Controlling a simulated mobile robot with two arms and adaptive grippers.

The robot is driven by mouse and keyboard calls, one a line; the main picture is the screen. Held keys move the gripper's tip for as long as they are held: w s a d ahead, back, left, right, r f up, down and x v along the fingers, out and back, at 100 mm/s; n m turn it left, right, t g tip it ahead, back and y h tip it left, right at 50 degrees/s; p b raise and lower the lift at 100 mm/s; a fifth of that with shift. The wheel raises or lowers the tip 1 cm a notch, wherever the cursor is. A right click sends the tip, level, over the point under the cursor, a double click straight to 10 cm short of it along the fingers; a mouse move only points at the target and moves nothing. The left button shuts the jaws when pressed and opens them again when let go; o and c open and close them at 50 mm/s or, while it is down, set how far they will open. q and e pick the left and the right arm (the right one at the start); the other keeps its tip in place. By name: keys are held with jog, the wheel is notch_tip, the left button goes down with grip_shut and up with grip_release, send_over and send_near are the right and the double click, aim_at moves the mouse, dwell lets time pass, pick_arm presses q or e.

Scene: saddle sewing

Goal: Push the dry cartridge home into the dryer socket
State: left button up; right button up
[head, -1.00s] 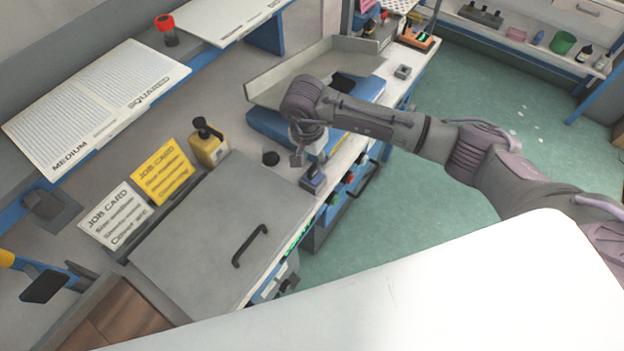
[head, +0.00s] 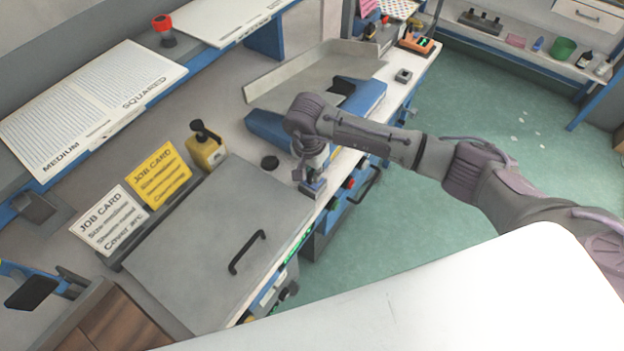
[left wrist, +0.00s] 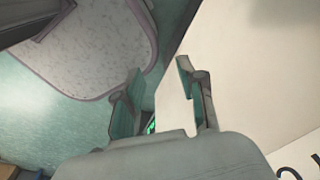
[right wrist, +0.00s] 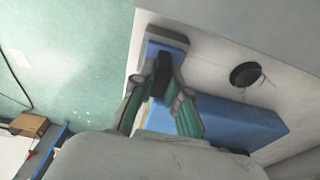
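My right gripper (head: 311,172) points down over a small blue-and-grey block (head: 313,189) at the bench's front edge. In the right wrist view the gripper (right wrist: 163,72) is closed around a dark upright piece (right wrist: 163,78), which looks like the dry cartridge. Its lower end is at the blue block with the grey top (right wrist: 166,34), which looks like the dryer socket. The fingers hide the contact, so I cannot tell how deep the piece sits. My left gripper (left wrist: 161,70) is open and empty, with a pale surface behind it.
A grey lidded box (head: 215,245) with a black handle stands left of my right gripper. A blue block (head: 268,128) and grey tray (head: 318,70) lie behind.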

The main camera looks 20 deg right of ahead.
jog(key=shift+r, duration=0.15)
grip_shut()
jog(key=shift+r+p, duration=0.95)
jog(key=shift+r, duration=0.9)
jog(key=shift+r, duration=0.25)
jog(key=shift+r+p, duration=0.85)
jog(key=shift+r, duration=1.05)
